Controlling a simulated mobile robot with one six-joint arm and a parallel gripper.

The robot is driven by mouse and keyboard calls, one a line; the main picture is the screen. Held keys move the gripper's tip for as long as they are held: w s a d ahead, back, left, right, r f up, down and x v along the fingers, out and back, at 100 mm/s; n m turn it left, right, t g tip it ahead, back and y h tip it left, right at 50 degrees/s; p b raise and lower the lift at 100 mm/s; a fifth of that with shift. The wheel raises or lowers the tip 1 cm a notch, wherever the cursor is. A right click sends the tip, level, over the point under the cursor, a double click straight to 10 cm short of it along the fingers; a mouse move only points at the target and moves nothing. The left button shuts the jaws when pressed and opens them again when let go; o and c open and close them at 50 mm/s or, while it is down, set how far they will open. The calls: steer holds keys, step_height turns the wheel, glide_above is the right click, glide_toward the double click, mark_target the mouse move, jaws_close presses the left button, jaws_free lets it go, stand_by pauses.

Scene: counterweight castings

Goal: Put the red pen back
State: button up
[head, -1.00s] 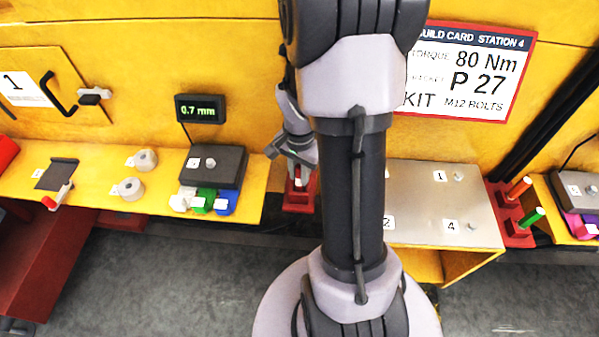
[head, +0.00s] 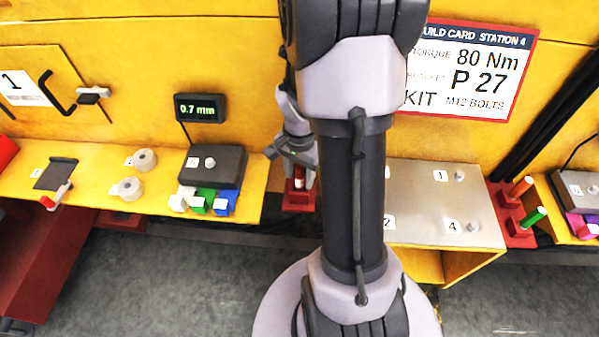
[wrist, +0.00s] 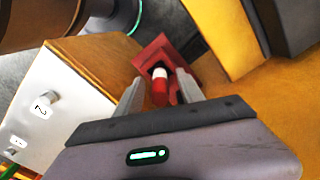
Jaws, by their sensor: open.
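The red pen (wrist: 160,92), with a white band, stands in a red holder (wrist: 184,53) in the wrist view. Its lower end meets the holder's dark opening. My gripper (wrist: 161,88) is open, with one finger on each side of the pen. From this angle I cannot tell whether either finger touches it. In the head view, my gripper (head: 293,158) is above the red holder (head: 299,200), in the gap between the two yellow benches. My arm hides part of that area.
Left bench (head: 100,190) carries grey rolls, a black block (head: 213,165) and white, green and blue pieces. A metal plate (head: 430,200) with numbered pegs lies to the right. An orange pen (head: 521,187) and a green pen (head: 533,217) stand in red holders farther right.

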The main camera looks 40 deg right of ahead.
step_height(320, 180, up, 24)
steer(key=p, duration=1.2)
steer(key=shift+r+p, duration=0.2)
steer(key=shift+p, duration=0.15)
steer(key=s+a+n+t+b, duration=0.2)
steer(key=a+n+b, duration=0.1)
steer(key=a, duration=0.5)
steer(key=s+a+n+t+y+b, duration=0.1)
steer(key=a+n+b, duration=0.3)
steer(key=a, duration=0.4)
steer(key=s+a+f+n+t+y+b, duration=0.1)
steer(key=s+a+n+b, duration=0.3)
steer(key=a, duration=0.4)
steer(key=shift+t+b, duration=0.45)
steer(key=shift+t, duration=0.45)
